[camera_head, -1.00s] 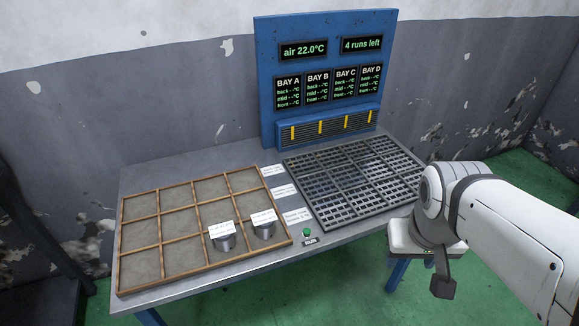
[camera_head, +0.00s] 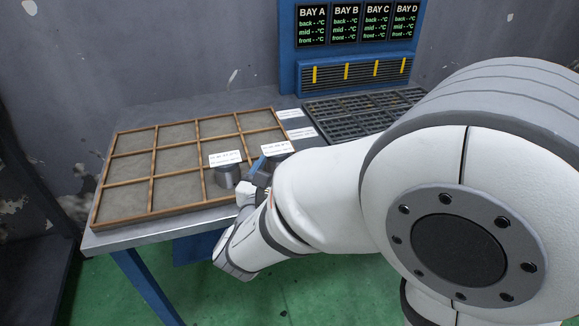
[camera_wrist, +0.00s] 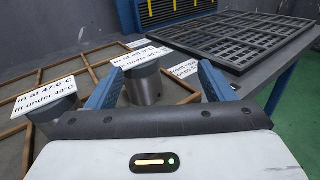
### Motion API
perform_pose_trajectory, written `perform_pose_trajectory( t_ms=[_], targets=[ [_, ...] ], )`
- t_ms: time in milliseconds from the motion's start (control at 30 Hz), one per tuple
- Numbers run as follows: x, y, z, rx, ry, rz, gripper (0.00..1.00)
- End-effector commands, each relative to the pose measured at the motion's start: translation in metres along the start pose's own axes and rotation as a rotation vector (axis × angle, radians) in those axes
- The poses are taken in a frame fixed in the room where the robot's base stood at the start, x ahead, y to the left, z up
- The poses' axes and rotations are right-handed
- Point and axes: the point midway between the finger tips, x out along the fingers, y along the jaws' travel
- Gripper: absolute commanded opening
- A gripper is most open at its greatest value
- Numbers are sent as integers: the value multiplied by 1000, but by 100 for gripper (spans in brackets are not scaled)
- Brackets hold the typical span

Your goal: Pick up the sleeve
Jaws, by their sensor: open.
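Two grey metal sleeves with white label cards stand in the wooden divided tray (camera_head: 133,219). The left sleeve (camera_head: 228,177) also shows in the wrist view (camera_wrist: 53,126), its card reading "in at 47.0°C". The right sleeve (camera_head: 279,160) is partly hidden by my gripper (camera_head: 260,169) in the head view. In the wrist view, my gripper (camera_wrist: 160,82) is open, its two blue fingers pointing toward the right sleeve (camera_wrist: 143,89). That sleeve shows in the gap, closer to the left finger. I see no grip on it.
A dark grated rack (camera_head: 340,117) lies on the table right of the tray, below a blue panel (camera_head: 290,70) with bay readouts. White cards (camera_head: 300,133) lie between tray and rack. The left sleeve stands close to the left finger. My arm hides the table's right part.

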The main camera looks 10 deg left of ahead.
Motion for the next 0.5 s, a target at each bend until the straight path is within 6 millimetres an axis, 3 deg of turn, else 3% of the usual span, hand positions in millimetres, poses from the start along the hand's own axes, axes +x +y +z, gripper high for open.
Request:
perform_pose_trajectory(
  t_ms=[167,500],
  targets=[
    [-1,19,-6,-35,-23,62,75],
    [40,26,-8,-34,-23,61,75]
  ],
)
